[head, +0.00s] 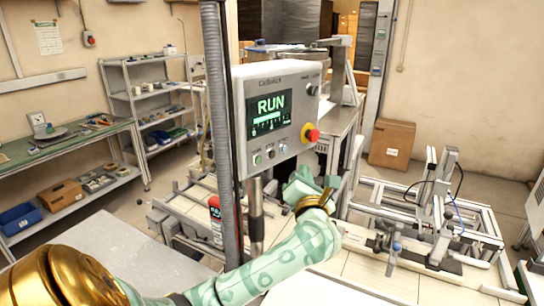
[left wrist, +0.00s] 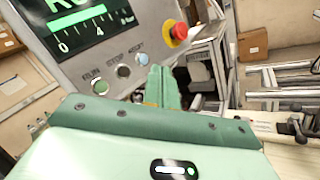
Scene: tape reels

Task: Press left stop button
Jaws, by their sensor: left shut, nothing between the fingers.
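A grey control panel (head: 277,112) stands on a post, its screen (head: 268,113) reading RUN in green. Below the screen is a row of small buttons: a green one (head: 257,160) at left, a dark one (head: 270,153) in the middle and a pale one (head: 283,148) at right. They also show in the left wrist view as green (left wrist: 100,87), dark (left wrist: 124,71) and pale (left wrist: 141,58). A red mushroom button on yellow (head: 311,134) sits to their right. My left gripper (head: 303,176) is shut and empty, below the panel's lower right; its fingertips (left wrist: 160,80) appear apart from the buttons.
A corrugated conduit (head: 217,110) runs vertically along the panel's left side. A metal frame machine (head: 430,215) stands at right. A workbench (head: 60,145) and shelves (head: 150,100) are at left. A cardboard box (head: 392,143) lies on the floor behind.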

